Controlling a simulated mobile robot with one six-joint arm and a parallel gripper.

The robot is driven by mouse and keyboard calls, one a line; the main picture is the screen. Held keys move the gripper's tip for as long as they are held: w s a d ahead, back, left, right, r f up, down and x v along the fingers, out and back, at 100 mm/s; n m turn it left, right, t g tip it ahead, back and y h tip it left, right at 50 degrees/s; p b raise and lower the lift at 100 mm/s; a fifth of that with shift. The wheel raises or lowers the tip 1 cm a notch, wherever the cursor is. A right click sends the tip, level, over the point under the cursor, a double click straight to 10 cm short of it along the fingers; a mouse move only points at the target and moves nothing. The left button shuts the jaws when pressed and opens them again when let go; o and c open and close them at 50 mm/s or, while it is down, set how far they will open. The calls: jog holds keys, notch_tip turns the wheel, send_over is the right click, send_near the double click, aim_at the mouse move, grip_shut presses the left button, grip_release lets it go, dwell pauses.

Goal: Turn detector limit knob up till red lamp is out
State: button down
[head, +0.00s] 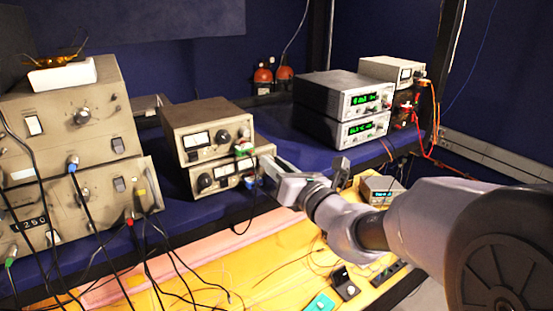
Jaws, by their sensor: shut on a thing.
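Two small beige meter units are stacked on the blue shelf, an upper one (205,118) and a lower one (183,178). Each has a white dial and a dark knob, the upper knob (222,137) and the lower knob (205,182). My gripper (264,168) reaches in from the right to the right end of the lower unit's front. Its jaws are shut on a small part there, which looks like the detector limit knob but is mostly hidden by the fingers.
Large beige units (60,120) with hanging cables stand at the left. Loose cables cross the yellow surface (275,250) in front.

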jog(key=c, duration=1.2)
grip_release()
jog(key=b+v, duration=0.4)
jog(key=v, duration=1.3)
jog(key=shift+s+d, duration=0.2)
jog(key=shift+s, duration=0.05)
